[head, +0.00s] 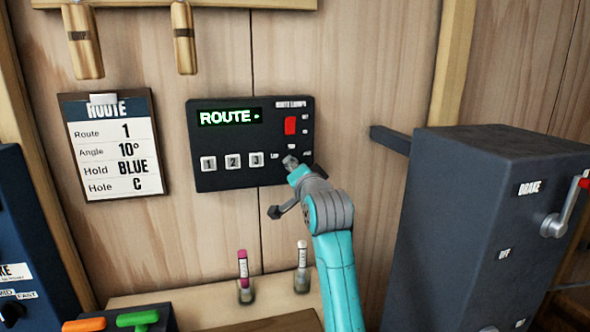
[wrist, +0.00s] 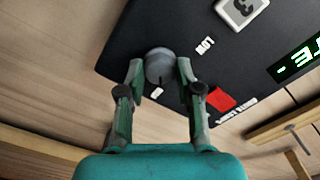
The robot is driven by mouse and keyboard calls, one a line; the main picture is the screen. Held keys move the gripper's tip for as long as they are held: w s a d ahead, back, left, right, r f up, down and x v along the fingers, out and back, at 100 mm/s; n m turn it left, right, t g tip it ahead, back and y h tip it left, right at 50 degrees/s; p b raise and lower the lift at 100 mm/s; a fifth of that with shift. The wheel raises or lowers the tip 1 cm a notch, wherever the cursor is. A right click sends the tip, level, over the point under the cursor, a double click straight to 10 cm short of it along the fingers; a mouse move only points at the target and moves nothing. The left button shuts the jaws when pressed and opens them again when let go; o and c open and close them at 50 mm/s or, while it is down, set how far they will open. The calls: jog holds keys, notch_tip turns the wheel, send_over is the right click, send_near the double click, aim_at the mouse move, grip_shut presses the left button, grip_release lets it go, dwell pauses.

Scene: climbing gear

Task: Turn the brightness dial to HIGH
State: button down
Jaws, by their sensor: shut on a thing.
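The brightness dial (wrist: 159,62) is a round grey knob on the dark route-lamp panel (wrist: 200,90). In the wrist view my gripper (wrist: 160,71) has one finger on each side of the dial and is shut on it. In the head view my gripper (head: 293,166) reaches the dial at the panel's lower right and covers most of it. The LOW label (head: 275,156) is left of the dial, with a small label above it and another to its right. Which label the dial points to, I cannot tell.
The panel has a red switch (head: 291,125), a lit ROUTE display (head: 229,117) and three numbered buttons (head: 232,161). A route card (head: 112,148) hangs at left. A dark BRAKE box (head: 480,230) stands at right. Two small tubes stand on the ledge (head: 200,300) below.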

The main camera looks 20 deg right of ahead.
jog(key=shift+m, duration=0.8)
jog(key=c, duration=0.8)
grip_release()
jog(key=shift+o, duration=0.2)
jog(key=s, duration=1.2)
jog(key=shift+s, duration=0.1)
